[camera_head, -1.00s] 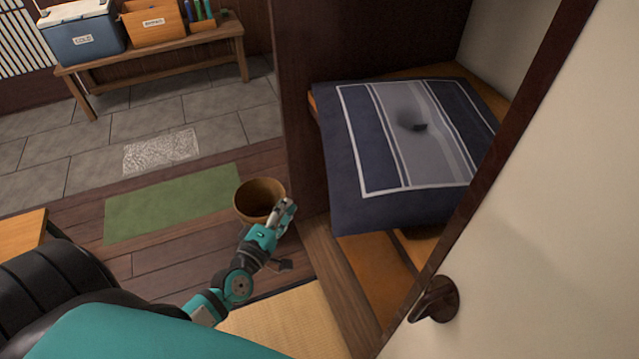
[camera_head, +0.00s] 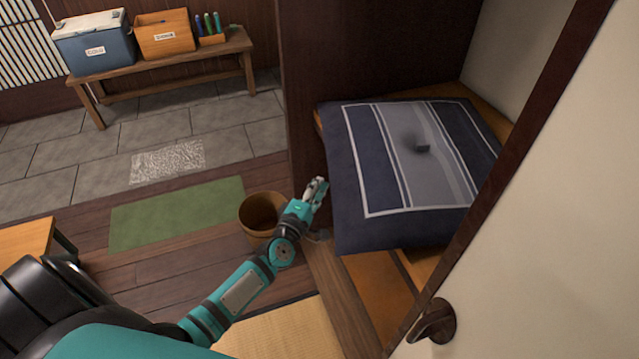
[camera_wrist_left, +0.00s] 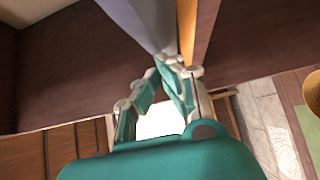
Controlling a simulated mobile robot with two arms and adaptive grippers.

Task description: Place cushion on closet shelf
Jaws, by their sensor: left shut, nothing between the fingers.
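The cushion (camera_head: 378,160) is dark blue with grey bands and a white outline. In the head view it lies on the wooden closet shelf (camera_head: 492,101), with its front edge hanging over the shelf's near side. My left gripper (camera_head: 317,187) is shut and empty, close to the cushion's left front edge. In the left wrist view the gripper's fingertips (camera_wrist_left: 172,62) meet just below a bluish-grey surface that looks like the cushion (camera_wrist_left: 145,18). Whether they touch it I cannot tell. My right gripper is not in view.
A dark closet wall (camera_head: 385,45) rises behind the gripper. A brown bin (camera_head: 262,213) stands on the floor beside my left arm. A bench (camera_head: 170,73) with boxes is at the back left.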

